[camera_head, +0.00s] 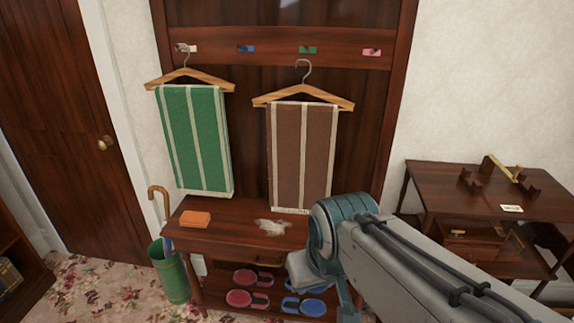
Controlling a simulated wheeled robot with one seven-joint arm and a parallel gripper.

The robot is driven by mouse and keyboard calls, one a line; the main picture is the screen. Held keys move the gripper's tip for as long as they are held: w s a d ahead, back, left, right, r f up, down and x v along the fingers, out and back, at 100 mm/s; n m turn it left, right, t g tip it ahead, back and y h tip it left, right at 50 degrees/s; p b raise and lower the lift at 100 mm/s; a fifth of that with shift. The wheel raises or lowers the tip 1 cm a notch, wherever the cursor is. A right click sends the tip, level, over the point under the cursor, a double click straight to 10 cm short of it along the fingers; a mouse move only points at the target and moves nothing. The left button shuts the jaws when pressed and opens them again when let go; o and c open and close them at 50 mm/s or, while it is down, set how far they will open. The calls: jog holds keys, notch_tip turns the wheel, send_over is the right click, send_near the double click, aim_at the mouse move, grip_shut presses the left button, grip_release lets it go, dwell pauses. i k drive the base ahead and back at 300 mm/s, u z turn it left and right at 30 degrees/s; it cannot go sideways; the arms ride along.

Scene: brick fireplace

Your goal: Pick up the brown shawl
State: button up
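The brown shawl (302,150) has pale stripes and hangs folded over a wooden hanger (330,98) against the dark wooden rack. The hanger's metal hook is just below the green-marked peg (308,50); I cannot tell whether it rests on it. The shawl's lower edge hangs just above the bench, at the left of my arm's blue-grey joint. My arm enters from the lower right, and its fingertips do not show, so what they hold is hidden.
A green striped shawl (195,138) hangs on another hanger to the left. The bench (225,230) holds an orange folded cloth (195,219) and a whitish item (272,227); slippers (240,298) lie below. A green umbrella stand (170,272) stands left, a wooden side table (440,180) right.

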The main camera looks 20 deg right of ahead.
aim_at(301, 136)
jog(key=u, duration=0.55)
jog(key=i, duration=1.3)
jog(key=z, duration=0.35)
